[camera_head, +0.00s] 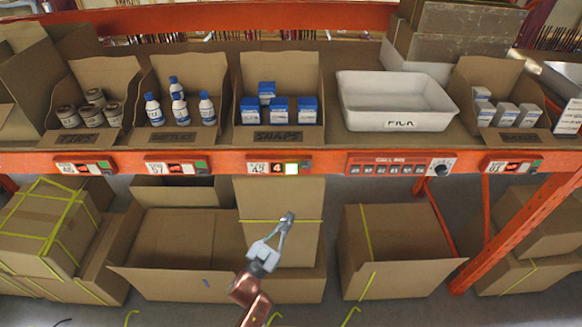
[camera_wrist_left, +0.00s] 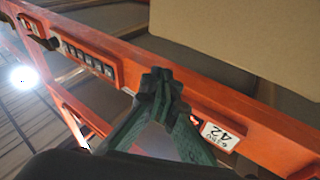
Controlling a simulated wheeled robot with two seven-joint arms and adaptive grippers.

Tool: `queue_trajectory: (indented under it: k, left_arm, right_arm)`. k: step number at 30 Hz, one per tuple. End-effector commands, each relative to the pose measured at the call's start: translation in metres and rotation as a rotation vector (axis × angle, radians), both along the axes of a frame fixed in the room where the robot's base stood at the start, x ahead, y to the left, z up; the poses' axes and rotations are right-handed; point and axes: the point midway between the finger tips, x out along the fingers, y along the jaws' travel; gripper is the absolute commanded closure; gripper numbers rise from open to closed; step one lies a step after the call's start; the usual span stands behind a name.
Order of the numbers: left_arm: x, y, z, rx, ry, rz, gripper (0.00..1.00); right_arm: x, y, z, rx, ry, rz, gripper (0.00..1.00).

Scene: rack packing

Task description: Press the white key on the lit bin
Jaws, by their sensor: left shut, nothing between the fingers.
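The lit bin is the cardboard SNAPS bin (camera_head: 278,137), which holds several blue-and-white boxes (camera_head: 279,105). Below it, the rail module marked 42 (camera_head: 258,168) shows a lit red 4, with a bright white key (camera_head: 292,169) to its right. My left gripper (camera_head: 288,217) is shut and empty, below and in front of this key, apart from it in the head view. In the left wrist view the shut fingertips (camera_wrist_left: 158,82) are before the orange rail, and the 42 label (camera_wrist_left: 220,135) shows to their right. The white key is not visible there. My right gripper is not in view.
A white PICK tote (camera_head: 400,123) stands on the shelf. Open cardboard boxes (camera_head: 180,285) stand below the rail, behind my left arm.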

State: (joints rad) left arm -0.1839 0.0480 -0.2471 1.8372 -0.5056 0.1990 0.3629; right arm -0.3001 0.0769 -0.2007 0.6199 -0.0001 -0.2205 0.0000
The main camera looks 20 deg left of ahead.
Motion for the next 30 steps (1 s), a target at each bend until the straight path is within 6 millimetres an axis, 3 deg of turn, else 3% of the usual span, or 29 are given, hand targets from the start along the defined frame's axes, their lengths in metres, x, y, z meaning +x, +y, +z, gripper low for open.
queue_trajectory:
  k: [1,3,6,9,13,23,30]
  left_arm:
    - [-0.005,-0.004,0.033,-0.006,-0.055,-0.011,1.0]
    - [-0.012,-0.008,0.068,-0.013,-0.117,-0.024,1.0]
    - [-0.023,-0.012,0.106,-0.017,-0.186,-0.037,1.0]
    - [-0.031,-0.014,0.13,-0.022,-0.23,-0.048,1.0]
    - [-0.035,-0.016,0.142,-0.024,-0.255,-0.054,1.0]
    - [-0.035,-0.016,0.143,-0.023,-0.256,-0.054,1.0]
    - [-0.02,-0.012,0.142,-0.022,-0.258,-0.055,1.0]
  right_arm:
    - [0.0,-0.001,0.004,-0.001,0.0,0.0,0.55]
    - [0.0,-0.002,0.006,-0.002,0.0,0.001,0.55]
    - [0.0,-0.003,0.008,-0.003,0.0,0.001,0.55]
    - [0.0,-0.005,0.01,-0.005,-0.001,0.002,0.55]
    - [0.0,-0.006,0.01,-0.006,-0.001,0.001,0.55]
    - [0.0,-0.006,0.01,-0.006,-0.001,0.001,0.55]
    - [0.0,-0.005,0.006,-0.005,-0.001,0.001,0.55]
